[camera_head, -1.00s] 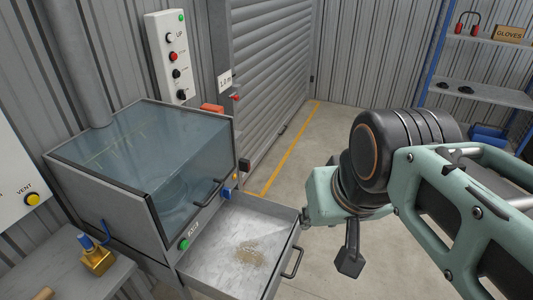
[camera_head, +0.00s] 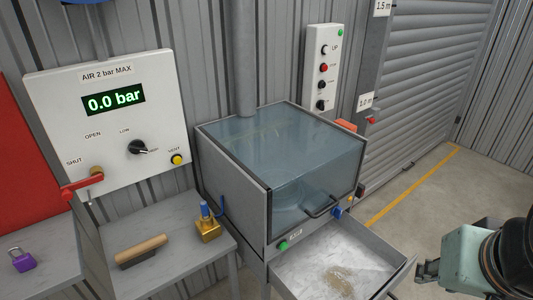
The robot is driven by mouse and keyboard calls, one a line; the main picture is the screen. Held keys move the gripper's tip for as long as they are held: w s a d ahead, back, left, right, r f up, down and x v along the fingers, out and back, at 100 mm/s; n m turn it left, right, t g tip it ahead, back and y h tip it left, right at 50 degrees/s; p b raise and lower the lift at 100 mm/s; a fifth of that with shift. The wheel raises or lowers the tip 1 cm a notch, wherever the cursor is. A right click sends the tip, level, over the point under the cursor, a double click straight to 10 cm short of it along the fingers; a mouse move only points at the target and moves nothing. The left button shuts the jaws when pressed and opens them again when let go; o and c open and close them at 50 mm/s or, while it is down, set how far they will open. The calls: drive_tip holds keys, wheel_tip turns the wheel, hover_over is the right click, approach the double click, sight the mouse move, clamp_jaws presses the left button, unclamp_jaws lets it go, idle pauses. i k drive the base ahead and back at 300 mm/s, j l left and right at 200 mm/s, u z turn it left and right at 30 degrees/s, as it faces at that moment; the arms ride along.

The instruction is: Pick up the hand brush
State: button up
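The hand brush (camera_head: 141,250) has a light wooden back and handle and dark bristles. It lies on the grey bench at the lower left, bristles down, with its handle end pointing up and to the right. My gripper (camera_head: 427,271) shows only in part at the lower right, beyond the open drawer and far from the brush. Its fingers are too small and partly hidden to tell whether they are open or shut.
A red valve lever (camera_head: 82,186) juts out above the bench. A purple padlock (camera_head: 22,261) lies at far left.

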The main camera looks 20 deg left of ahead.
sight(135, 254)
drive_tip(key=u, duration=2.2)
drive_tip(key=i+l+u, duration=0.1)
drive_tip(key=i, duration=0.75)
